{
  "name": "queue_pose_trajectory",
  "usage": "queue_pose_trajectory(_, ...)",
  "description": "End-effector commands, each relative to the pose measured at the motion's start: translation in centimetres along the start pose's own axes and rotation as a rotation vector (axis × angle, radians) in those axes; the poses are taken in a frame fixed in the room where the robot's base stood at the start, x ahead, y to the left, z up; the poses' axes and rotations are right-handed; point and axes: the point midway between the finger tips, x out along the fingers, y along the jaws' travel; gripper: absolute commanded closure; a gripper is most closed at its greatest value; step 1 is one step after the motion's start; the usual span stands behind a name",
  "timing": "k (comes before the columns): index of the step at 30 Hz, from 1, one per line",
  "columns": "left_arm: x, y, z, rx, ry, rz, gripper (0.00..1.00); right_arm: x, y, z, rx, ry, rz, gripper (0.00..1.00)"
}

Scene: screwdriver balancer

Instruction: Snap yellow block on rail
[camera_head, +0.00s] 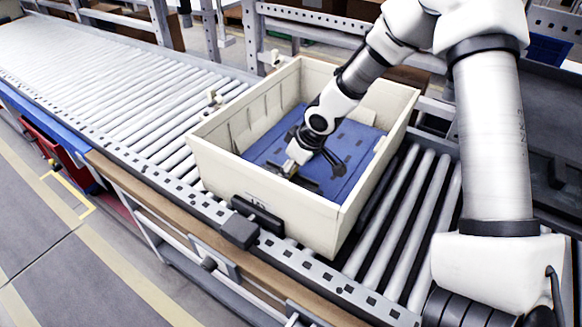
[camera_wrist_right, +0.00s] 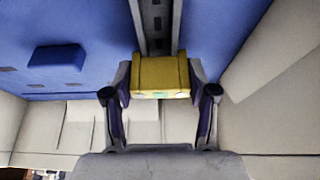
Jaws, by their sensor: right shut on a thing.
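The yellow block (camera_wrist_right: 160,76) sits between the two fingers of my right gripper (camera_wrist_right: 159,92) in the right wrist view. The fingers are shut on its left and right sides. A grey metal rail (camera_wrist_right: 156,22) runs over the blue surface to the block's far edge. I cannot tell whether the block is seated on the rail or only against it. In the head view my right gripper (camera_head: 313,165) is low inside the cream crate (camera_head: 265,195), and the block is hidden there. My left gripper is not in view.
The crate's walls surround my right gripper. Its floor carries a blue panel (camera_head: 352,142). A small blue raised block (camera_wrist_right: 57,57) shows left of the rail. The crate stands on a roller conveyor (camera_head: 130,95), whose rollers are clear to the left.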

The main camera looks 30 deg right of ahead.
Motion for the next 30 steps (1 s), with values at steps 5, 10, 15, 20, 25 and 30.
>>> queue_pose_trajectory(5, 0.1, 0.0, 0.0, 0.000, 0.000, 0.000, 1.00, 0.1, 0.0, 0.0, 0.000, 0.001, 0.000, 0.72)
queue_pose_trajectory(10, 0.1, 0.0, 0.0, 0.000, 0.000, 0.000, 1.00, 0.1, 0.0, 0.0, 0.000, 0.000, 0.000, 0.13)
queue_pose_trajectory(15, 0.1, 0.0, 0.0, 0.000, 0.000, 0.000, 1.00, 0.1, 0.0, 0.0, 0.000, 0.001, 0.000, 0.13)
queue_pose_trajectory(20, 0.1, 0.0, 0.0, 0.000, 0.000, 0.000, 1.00, -0.1, 0.0, 0.0, 0.000, 0.001, 0.000, 0.13)
queue_pose_trajectory(25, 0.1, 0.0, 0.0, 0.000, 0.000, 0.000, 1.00, -2.3, 0.0, -0.2, 0.001, 0.006, 0.000, 0.13)
queue_pose_trajectory(30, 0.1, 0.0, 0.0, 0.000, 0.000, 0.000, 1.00, -6.7, 0.0, -0.2, 0.001, 0.008, 0.000, 0.13)
